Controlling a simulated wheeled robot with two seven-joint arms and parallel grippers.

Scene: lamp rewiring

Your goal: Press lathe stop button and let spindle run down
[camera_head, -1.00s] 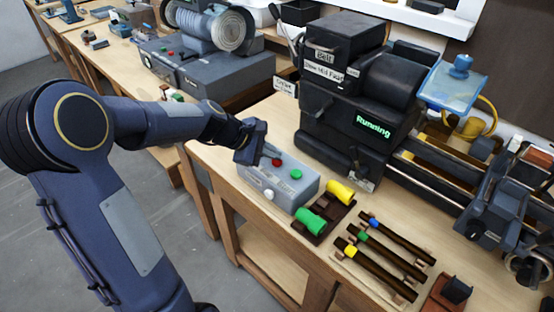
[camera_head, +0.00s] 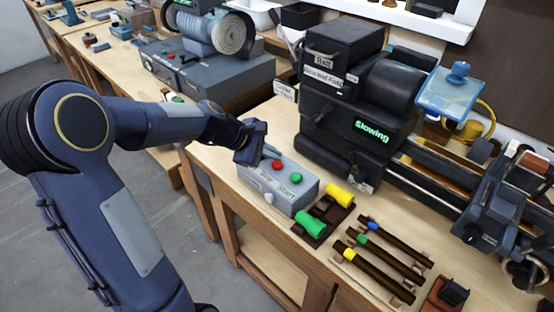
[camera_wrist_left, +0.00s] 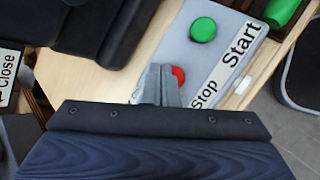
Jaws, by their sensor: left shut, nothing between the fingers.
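The grey control box (camera_head: 257,181) stands on the bench with a red stop button (camera_head: 277,166) and a green start button (camera_head: 296,177). My left gripper (camera_head: 269,153) is shut and empty, with its tips right beside the red button. In the left wrist view the fingertips (camera_wrist_left: 160,82) partly cover the red button (camera_wrist_left: 179,75), next to the label "Stop". I cannot tell whether they touch it. The black lathe (camera_head: 340,100) stands behind the box, and its green display (camera_head: 371,132) reads "Slowing". My right gripper is not in view.
A rack with green (camera_head: 311,224) and yellow (camera_head: 340,194) handles sits just right of the box. Several dark rods (camera_head: 385,255) lie on a holder nearer the front. A second grey machine (camera_head: 205,75) stands on the bench at the back left.

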